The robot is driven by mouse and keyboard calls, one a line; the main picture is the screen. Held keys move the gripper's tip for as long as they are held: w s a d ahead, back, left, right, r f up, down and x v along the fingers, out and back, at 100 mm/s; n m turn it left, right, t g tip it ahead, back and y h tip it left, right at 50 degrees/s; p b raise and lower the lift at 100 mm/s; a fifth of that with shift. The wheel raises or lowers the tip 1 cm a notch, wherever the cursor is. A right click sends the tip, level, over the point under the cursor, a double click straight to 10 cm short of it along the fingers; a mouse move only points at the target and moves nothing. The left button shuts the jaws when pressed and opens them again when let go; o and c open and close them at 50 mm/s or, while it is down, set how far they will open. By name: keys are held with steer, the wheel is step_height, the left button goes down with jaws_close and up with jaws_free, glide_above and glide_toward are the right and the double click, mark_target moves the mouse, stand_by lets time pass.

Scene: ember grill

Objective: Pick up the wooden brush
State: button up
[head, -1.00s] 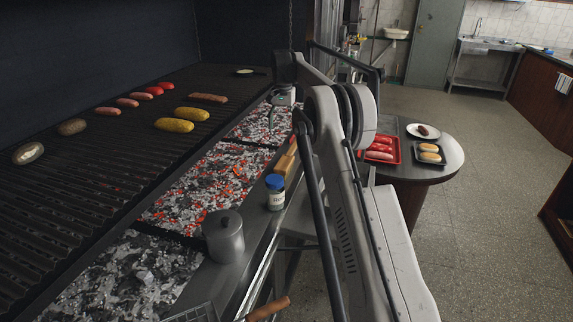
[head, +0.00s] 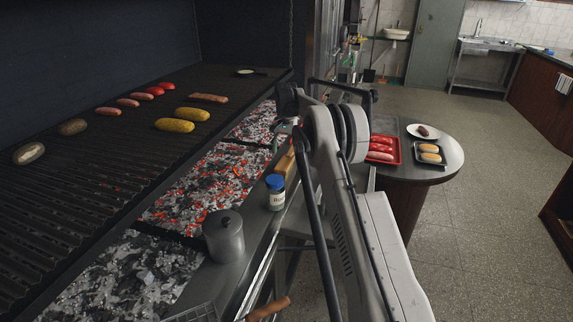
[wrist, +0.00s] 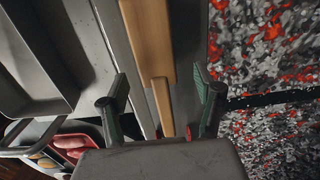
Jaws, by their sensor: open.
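The wooden brush (wrist: 148,40) lies on the metal ledge beside the ember bed. In the wrist view its broad wooden part is at the top, and its narrower handle (wrist: 162,105) runs down between my fingers. In the head view part of the brush (head: 285,163) shows on the ledge behind the blue-lidded jar. My gripper (wrist: 160,92) is open, one finger on each side of the handle, with gaps to both. In the head view my gripper (head: 279,143) is just beyond the brush, partly hidden by my arm. Whether the fingers are at handle height cannot be told.
Glowing embers (wrist: 265,50) lie right of the brush in the wrist view. The blue-lidded jar (head: 275,192) and a grey lidded pot (head: 224,238) stand nearer along the ledge. A grill with food (head: 70,180) is at left, and a table with a red tray (head: 384,150) at right.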

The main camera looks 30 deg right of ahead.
mark_target(287, 159)
steer(key=f, duration=0.4)
steer(key=shift+s+f, duration=0.35)
steer(key=shift+f, duration=0.05)
steer(key=shift+c, duration=0.4)
